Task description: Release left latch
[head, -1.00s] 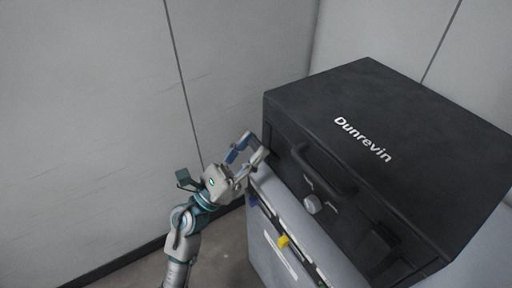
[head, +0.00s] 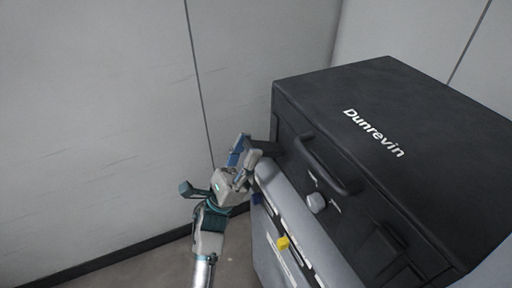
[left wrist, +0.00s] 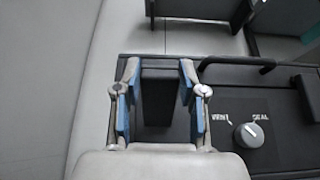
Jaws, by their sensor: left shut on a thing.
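The left latch (left wrist: 158,100) is a dark block at the left end of the black case's front. In the left wrist view it lies between the two blue-padded fingers of my left gripper (left wrist: 158,98). In the head view my left gripper (head: 246,156) is shut on the latch (head: 265,150), which sticks out from the case front toward the gripper. The black case (head: 420,130), marked "Dunrevin", has its lid closed. My right gripper is not in view.
A front handle (head: 325,172) and a grey knob (head: 316,203), marked VENT and SEAL in the left wrist view, sit right of the latch. The right latch (head: 402,275) is at the lower right. A grey cabinet with a yellow tab (head: 283,243) stands below. Walls are close behind.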

